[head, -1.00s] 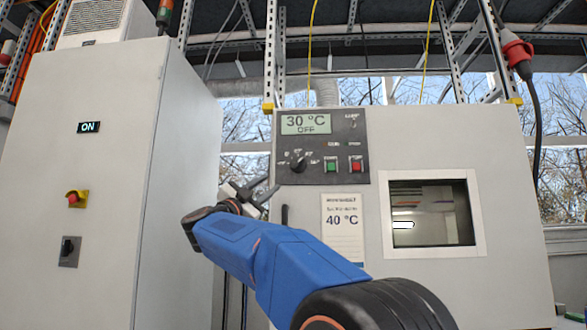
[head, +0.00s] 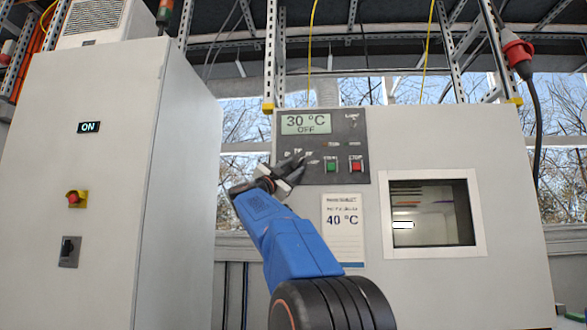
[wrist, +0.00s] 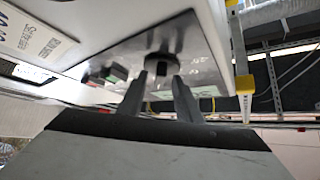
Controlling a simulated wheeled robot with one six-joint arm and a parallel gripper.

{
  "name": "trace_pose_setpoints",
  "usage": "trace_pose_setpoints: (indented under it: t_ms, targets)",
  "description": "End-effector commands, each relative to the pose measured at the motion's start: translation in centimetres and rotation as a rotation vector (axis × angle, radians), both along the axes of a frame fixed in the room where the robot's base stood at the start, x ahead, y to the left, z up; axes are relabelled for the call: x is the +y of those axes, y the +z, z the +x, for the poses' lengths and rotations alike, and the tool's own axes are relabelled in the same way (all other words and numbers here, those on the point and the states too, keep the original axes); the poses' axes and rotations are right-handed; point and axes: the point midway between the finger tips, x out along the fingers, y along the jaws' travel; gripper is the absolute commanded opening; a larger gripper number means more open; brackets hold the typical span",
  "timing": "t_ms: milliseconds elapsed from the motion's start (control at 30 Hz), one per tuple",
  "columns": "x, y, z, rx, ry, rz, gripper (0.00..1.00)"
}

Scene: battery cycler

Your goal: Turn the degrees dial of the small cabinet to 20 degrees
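The small cabinet (head: 450,130) stands on the right. Its dark control panel (head: 315,174) has a display (head: 306,123) reading 30 °C and OFF. My gripper (head: 298,160) is at the panel's lower left and covers most of the degrees dial in the head view. In the wrist view, the black round dial (wrist: 163,62) lies between the tips of the two fingers of my gripper (wrist: 159,77). The fingers are apart, with a gap between them. I cannot tell whether they touch the dial. Its pointer setting is not readable.
A green button (head: 331,166) and a red button (head: 356,166) sit just right of the gripper. A paper label (head: 342,240) reading 40 °C is below the panel. A tall cabinet (head: 100,150) with an ON sign stands at the left.

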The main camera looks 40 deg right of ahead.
Motion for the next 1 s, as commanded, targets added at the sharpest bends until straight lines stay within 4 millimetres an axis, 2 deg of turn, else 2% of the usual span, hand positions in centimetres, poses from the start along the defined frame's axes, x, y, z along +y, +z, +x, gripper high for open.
trace_pose_setpoints:
  t_ms: [367, 400, 500, 533, 1000]
  targets:
    - [-0.52, 0.40, 0.02, -0.001, 0.001, 0.000, 0.31]
    - [-0.51, 0.39, 0.02, -0.001, 0.001, 0.000, 0.29]
    - [-0.51, 0.39, 0.03, -0.001, 0.001, 0.000, 0.05]
    - [-0.51, 0.39, 0.03, -0.001, 0.001, 0.000, 0.00]
    - [-0.72, 0.16, -0.13, 0.061, -0.002, -0.050, 0.00]
